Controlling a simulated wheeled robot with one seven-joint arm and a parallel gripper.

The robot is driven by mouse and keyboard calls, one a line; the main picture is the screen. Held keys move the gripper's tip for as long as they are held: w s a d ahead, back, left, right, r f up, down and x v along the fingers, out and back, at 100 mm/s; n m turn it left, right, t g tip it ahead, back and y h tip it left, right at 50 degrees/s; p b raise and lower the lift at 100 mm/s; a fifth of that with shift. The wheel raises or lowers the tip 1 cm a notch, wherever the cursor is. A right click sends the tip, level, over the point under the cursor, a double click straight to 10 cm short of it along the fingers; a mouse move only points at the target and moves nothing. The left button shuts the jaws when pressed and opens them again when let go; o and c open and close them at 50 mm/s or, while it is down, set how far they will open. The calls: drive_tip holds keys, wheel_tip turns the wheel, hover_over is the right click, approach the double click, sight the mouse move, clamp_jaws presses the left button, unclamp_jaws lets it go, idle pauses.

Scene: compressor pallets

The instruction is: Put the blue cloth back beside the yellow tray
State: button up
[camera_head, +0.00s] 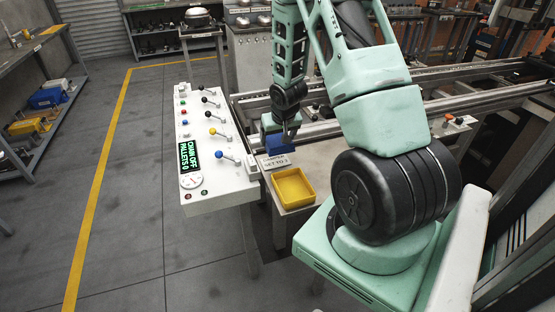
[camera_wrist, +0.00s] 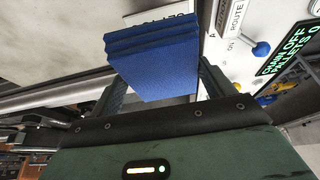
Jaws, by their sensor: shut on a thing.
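The blue cloth (camera_wrist: 152,55) is folded in several layers and sits between the two fingers of my gripper (camera_wrist: 163,85) in the wrist view. The gripper is shut on it. In the head view the cloth (camera_head: 275,144) shows as a small blue patch under my gripper (camera_head: 277,136), behind the yellow tray (camera_head: 293,188). The tray looks empty and stands on a small table (camera_head: 312,158). The cloth is close above the table near a printed sign; I cannot tell whether it touches the surface.
A white control panel (camera_head: 208,150) with several levers, buttons and a lit display stands left of the tray. A small sign (camera_head: 275,161) stands between cloth and tray. Conveyor rails (camera_head: 330,128) run behind. Some bare tabletop lies right of the sign.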

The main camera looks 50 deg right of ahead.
drive_tip(key=shift+f+p, duration=0.4)
drive_tip(key=shift+f, duration=3.4)
drive_tip(key=shift+f, duration=0.15)
drive_tip(key=o, duration=0.9)
drive_tip(key=b+v, duration=0.1)
drive_tip(key=v, duration=1.1)
drive_tip(key=shift+a, duration=0.1)
drive_tip(key=a+r+n+g+y, duration=0.1)
drive_tip(key=a+r+n, duration=0.25)
drive_tip(key=a, duration=0.95)
drive_tip(key=a+r+n+y, duration=0.25)
drive_tip(key=a+r, duration=0.25)
drive_tip(key=a, duration=0.8)
drive_tip(key=s+a+r+n+g, duration=0.1)
drive_tip(key=s+a+r+n, duration=0.1)
drive_tip(key=s+a, duration=0.3)
drive_tip(key=s+a+r+n+g, duration=0.1)
drive_tip(key=s+a+r+n, duration=0.1)
drive_tip(key=s+a, duration=0.3)
drive_tip(key=s+a+r+n, duration=0.2)
drive_tip(key=s+a+n, duration=0.2)
drive_tip(key=s, duration=0.4)
drive_tip(key=shift+s+a+g+h, duration=0.25)
drive_tip(key=shift+a+g, duration=0.15)
drive_tip(key=shift+a, duration=0.3)
